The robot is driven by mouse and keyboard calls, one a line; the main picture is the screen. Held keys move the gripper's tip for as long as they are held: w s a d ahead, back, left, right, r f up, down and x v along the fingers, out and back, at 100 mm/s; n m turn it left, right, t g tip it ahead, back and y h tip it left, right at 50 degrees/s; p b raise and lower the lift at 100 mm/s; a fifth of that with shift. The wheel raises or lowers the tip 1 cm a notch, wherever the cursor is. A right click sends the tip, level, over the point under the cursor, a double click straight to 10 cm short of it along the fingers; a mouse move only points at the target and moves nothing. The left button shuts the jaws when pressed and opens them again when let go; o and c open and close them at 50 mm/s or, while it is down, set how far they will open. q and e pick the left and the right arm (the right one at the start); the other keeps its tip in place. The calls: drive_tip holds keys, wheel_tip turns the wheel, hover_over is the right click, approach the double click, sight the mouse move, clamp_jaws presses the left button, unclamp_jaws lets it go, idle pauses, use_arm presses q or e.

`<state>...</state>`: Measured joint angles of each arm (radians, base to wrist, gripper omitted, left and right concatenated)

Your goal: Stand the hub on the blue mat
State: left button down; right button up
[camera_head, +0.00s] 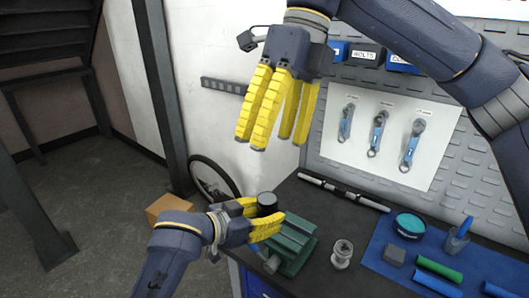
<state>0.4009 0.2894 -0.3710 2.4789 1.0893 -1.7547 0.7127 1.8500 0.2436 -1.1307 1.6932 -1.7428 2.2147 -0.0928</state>
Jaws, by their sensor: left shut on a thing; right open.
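The hub, a silver spool-shaped part (342,254), stands upright on the dark bench, left of the blue mat (387,260) and apart from it.
A green vise (291,246) stands left of the hub. A metal bar (343,192) lies along the bench's back. Wrenches (413,145) hang behind.

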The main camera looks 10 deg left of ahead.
sight(264, 197)
drive_tip(key=w+a+f+t+h, duration=0.3)
drive_tip(key=w+f, duration=0.7)
drive_tip(key=shift+n, duration=0.4)
drive_tip(key=f, duration=1.1)
drive_tip(key=shift+s+d, duration=0.1)
drive_tip(key=shift+s, duration=0.1)
drive_tip(key=shift+f, duration=0.1)
drive_tip(key=shift+c, duration=0.3)
drive_tip(key=c, duration=1.5)
use_arm(q)
drive_tip(key=c, duration=0.6)
unclamp_jaws()
drive_tip(key=shift+c, duration=0.2)
